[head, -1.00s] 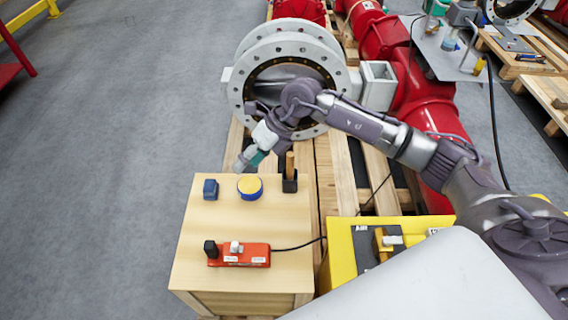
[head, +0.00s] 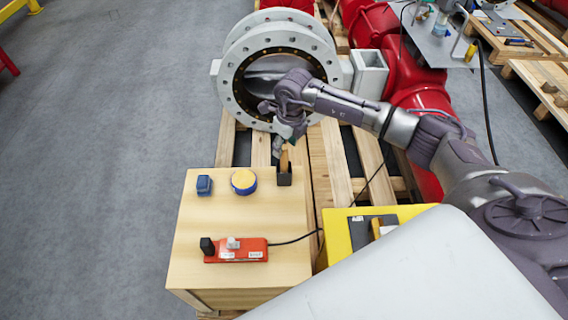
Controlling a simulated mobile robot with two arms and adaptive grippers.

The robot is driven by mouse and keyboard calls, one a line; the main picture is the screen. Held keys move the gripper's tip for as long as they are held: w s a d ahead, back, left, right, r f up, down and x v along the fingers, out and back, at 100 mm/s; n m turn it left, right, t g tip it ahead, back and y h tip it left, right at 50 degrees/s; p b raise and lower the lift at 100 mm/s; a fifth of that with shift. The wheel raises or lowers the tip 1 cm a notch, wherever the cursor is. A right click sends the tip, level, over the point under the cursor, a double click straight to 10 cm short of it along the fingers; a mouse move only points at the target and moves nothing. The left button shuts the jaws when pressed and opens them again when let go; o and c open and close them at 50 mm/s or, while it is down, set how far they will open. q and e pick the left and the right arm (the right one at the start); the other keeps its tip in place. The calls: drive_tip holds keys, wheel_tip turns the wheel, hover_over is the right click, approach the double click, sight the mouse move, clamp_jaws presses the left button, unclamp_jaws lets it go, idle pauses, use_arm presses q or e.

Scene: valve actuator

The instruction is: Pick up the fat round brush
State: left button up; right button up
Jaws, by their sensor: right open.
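A wooden handle (head: 284,161), likely that of the fat round brush, stands upright in a small black holder (head: 285,179) at the back right corner of the wooden box top (head: 215,222). Whatever is inside the holder is hidden. My right gripper (head: 279,150) is open and points down at the top of the handle, very close to it; I cannot tell whether they touch. The fingers partly overlap the handle's upper end in the picture. My left gripper is out of view.
A blue block (head: 204,185) and a round yellow-topped tin (head: 243,181) stand left of the holder. A red switch box (head: 237,250) with a cable lies in front. A large grey flanged valve (head: 231,88) stands behind on wooden pallets.

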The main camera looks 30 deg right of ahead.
sight(285, 147)
drive_tip(key=f, duration=0.2)
drive_tip(key=w+f, duration=0.1)
drive_tip(key=f, duration=0.1)
drive_tip(key=shift+w+d+f, duration=0.1)
drive_tip(key=shift+f, duration=0.05)
clamp_jaws()
